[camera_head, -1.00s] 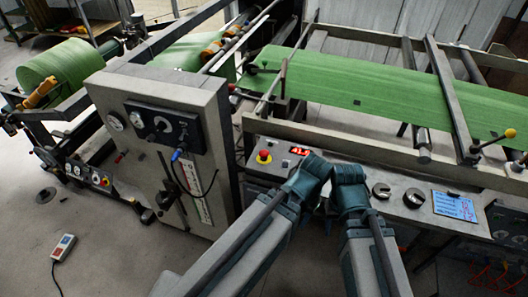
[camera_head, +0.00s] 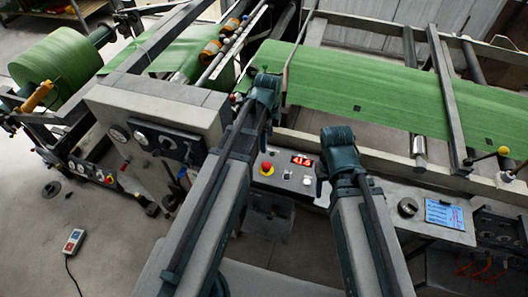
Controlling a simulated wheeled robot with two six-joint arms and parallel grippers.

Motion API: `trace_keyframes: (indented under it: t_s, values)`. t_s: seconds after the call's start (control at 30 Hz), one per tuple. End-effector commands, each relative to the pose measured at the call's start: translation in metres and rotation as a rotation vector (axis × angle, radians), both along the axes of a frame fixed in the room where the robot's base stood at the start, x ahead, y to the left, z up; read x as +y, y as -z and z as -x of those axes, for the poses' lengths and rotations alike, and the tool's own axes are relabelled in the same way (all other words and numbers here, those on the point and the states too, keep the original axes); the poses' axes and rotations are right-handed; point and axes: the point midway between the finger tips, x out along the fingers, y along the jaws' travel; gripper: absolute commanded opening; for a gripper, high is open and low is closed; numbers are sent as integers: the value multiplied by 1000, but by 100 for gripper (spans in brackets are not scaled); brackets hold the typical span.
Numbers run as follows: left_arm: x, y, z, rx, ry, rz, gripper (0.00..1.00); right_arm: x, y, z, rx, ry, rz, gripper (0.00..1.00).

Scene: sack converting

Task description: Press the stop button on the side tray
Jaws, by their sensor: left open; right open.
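A red mushroom button on a yellow base (camera_head: 266,169) sits at the left of the grey side tray (camera_head: 290,183). A red-lit display (camera_head: 302,160) and small buttons are to its right on the same tray. My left gripper (camera_head: 265,90) shows beyond the button, higher in the picture, in front of the green sheet's left end; its forearm passes just left of the button. My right gripper (camera_head: 338,143) is right of the display, in front of the tray's right part. Both are open and empty, with fingers largely hidden. Neither covers the red button.
Green sheet material (camera_head: 380,95) runs across the machine behind the tray. A grey gauge cabinet (camera_head: 160,110) stands left of my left arm. A round dark part (camera_head: 408,207) and a blue card (camera_head: 445,213) lie at the right. A pendant (camera_head: 74,241) lies on the floor.

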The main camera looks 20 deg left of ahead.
Motion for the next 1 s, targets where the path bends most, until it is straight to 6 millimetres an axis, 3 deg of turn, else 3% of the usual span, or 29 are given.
trace_keyframes:
  t_s: [0.27,0.47,1.0]
  values:
    - [1,4,0,-1,8,1,79,0,4,0,0,0,0,50]
    - [0,18,0,-1,8,1,79,0,18,0,0,1,0,50]
    - [0,90,0,0,7,1,79,0,90,0,0,3,0,50]
